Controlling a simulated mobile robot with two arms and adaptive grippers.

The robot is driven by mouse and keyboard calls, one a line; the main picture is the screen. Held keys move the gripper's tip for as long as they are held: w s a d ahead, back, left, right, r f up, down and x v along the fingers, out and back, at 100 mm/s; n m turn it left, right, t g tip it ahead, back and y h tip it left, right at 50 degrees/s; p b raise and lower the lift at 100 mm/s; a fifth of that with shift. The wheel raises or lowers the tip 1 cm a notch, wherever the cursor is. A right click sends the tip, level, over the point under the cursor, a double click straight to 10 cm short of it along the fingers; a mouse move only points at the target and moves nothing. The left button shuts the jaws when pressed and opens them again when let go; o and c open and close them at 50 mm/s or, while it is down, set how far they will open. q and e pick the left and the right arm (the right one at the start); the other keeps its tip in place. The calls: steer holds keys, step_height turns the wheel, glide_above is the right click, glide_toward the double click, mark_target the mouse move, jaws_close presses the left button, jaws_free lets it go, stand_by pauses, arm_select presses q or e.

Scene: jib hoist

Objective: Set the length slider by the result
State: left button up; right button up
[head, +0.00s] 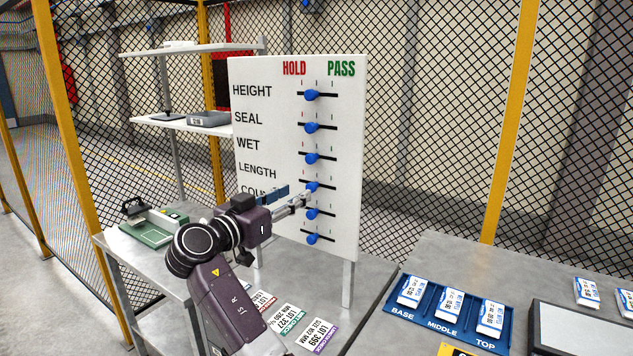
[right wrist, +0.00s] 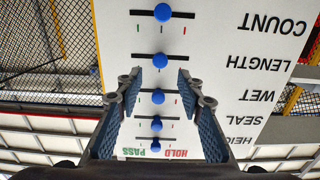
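A white upright board (head: 345,150) carries blue slider knobs in rows, with HOLD at left and PASS at right in the head view. The length slider knob (head: 312,187) sits near the middle of its slot. In the right wrist view, where the board appears upside down, the length knob (right wrist: 160,60) shows just past and between my fingertips. My right gripper (head: 304,199) is in front of the board near the length and count rows. Its fingers (right wrist: 159,82) are apart, with no visible grip on the knob. My left gripper is out of view.
The count knob (head: 312,214) and wet knob (head: 311,158) are close to the length knob. Printed cards (head: 292,318) lie below the board. A blue tray (head: 421,312) with packets is at right. A green device (head: 152,230) stands at left.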

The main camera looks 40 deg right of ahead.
mark_target(309, 185)
steer(key=p+x, duration=0.2)
steer(key=x, duration=0.4)
steer(key=shift+d+r, duration=0.15)
steer(key=shift+w+d, duration=0.1)
steer(key=shift+d, duration=0.05)
steer(key=shift+c, duration=0.2)
steer(key=c, duration=0.8)
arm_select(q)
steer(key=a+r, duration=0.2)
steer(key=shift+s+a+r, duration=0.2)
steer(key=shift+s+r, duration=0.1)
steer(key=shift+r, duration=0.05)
arm_select(e)
jaws_close()
